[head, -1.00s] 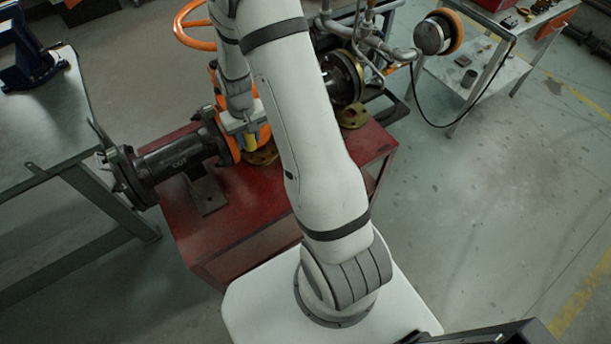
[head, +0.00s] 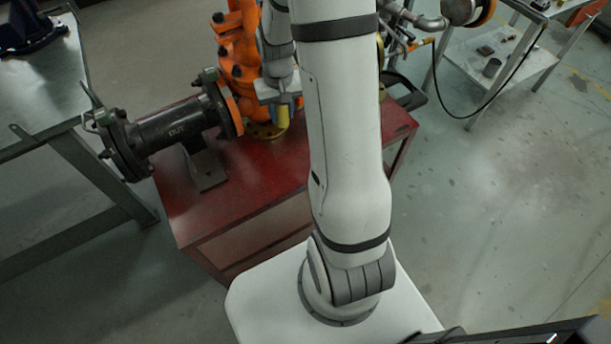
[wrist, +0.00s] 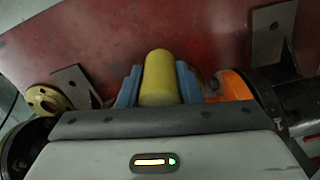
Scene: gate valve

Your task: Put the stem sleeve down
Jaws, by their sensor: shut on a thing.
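The stem sleeve is a plain yellow cylinder (wrist: 158,78). It is held between the blue fingers of my gripper (wrist: 158,88), one finger on each side. In the head view my gripper (head: 280,100) points down over the red table top (head: 245,182), just right of the orange valve body (head: 240,58). The sleeve's lower end (head: 283,118) shows below the fingers there. I cannot tell whether the sleeve touches the table. The wrist view shows red table surface beyond the sleeve.
The black pipe (head: 178,132) marked OUT lies left of the valve. A brass flange (wrist: 47,98) shows in the wrist view. A steel bench (head: 40,95) stands left and a trolley (head: 490,70) right. The table's front part is bare.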

